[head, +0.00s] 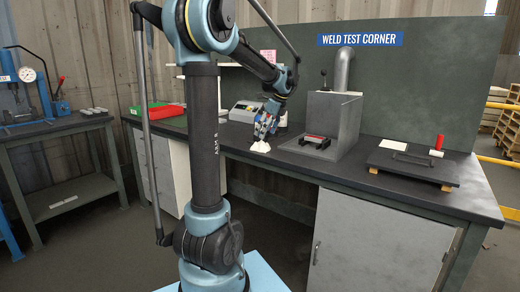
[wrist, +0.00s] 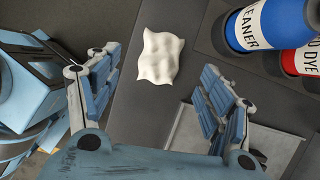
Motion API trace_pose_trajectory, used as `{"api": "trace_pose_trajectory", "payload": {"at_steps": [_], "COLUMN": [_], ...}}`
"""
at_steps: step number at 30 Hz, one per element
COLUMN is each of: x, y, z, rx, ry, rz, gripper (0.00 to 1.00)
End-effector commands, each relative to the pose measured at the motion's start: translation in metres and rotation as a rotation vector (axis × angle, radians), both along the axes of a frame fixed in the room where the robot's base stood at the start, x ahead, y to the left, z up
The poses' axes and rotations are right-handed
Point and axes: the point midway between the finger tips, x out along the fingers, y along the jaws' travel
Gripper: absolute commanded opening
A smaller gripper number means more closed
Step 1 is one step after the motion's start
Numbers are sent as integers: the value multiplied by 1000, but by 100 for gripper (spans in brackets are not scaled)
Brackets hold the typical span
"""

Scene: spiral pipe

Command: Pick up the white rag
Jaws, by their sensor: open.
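The white rag (wrist: 160,56) lies crumpled on the dark bench top in the wrist view, just beyond my fingers and between their lines. It also shows in the head view as a small white patch (head: 260,147) at the bench's front edge. My gripper (wrist: 155,95) is open and empty, with one finger on each side of the picture. In the head view my gripper (head: 265,126) is just above the rag, pointing down. I cannot tell the exact height between the fingertips and the rag.
A blue cleaner can (wrist: 252,25) and a red dye can (wrist: 302,62) lie close to the rag's right in the wrist view. In the head view, a grey box (head: 347,125) stands right of my gripper and a grey device (head: 245,110) behind it.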

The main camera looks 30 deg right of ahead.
Motion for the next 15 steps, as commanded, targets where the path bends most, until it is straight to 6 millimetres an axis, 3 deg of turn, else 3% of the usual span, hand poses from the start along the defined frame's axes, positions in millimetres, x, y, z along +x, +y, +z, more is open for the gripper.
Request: {"api": "trace_pose_trajectory", "payload": {"at_steps": [10,15], "x": [10,21], "y": [4,7], "z": [-24,-45], "rx": [0,0], "ry": [0,0], "rz": [2,2], "gripper": [73,73]}}
